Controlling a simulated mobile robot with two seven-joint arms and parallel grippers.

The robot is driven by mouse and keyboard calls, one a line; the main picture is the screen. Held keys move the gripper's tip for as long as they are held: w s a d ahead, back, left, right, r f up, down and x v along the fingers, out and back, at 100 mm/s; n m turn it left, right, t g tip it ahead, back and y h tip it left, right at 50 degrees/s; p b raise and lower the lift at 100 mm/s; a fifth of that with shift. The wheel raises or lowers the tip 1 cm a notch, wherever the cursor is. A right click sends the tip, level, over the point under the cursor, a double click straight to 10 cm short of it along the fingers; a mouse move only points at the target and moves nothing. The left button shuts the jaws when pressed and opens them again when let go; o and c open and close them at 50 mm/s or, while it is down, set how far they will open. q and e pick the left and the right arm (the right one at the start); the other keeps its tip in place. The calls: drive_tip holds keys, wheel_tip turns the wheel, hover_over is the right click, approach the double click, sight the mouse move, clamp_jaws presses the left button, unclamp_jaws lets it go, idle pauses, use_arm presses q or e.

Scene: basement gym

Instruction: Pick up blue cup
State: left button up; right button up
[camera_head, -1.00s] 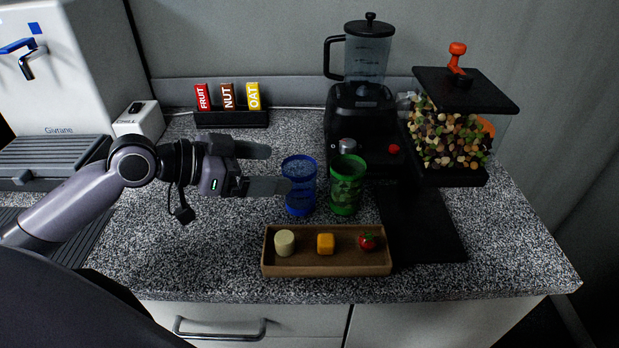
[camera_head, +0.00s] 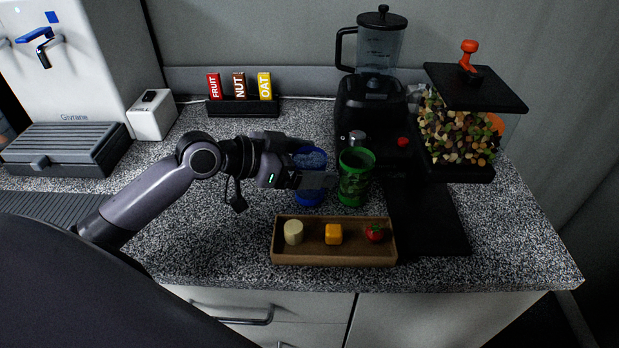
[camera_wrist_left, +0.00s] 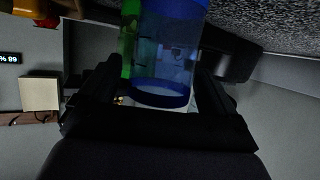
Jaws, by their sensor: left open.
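The blue cup (camera_head: 310,158) stands on the speckled counter, left of the green cup (camera_head: 355,176). My left gripper (camera_head: 312,163) is open, with its fingers on either side of the blue cup; the near finger hides the cup's middle. In the left wrist view the blue cup (camera_wrist_left: 168,50) is see-through and sits between the two fingers (camera_wrist_left: 160,85). I cannot tell whether the fingers touch it. A strip of green shows behind its left edge there. My right gripper is not in view.
A wooden tray (camera_head: 335,260) with three food pieces lies in front of the cups. A blender (camera_head: 372,100) and a clear container of mixed pieces (camera_head: 458,130) stand behind and to the right. A black mat (camera_head: 430,220) lies at the right.

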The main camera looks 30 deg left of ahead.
use_arm(q)
drive_tip(key=c, duration=1.1)
drive_tip(key=shift+o, duration=0.2)
wheel_tip(320, 180, up, 20)
drive_tip(key=p, duration=0.2)
drive_tip(key=n+t+y, duration=0.3)
drive_tip(key=n+y, duration=0.5)
drive_tip(key=y, duration=0.1)
hover_over(312, 193)
wheel_tip(312, 193, down, 7)
drive_tip(key=shift+w, duration=0.15)
drive_tip(key=shift+f, duration=0.1)
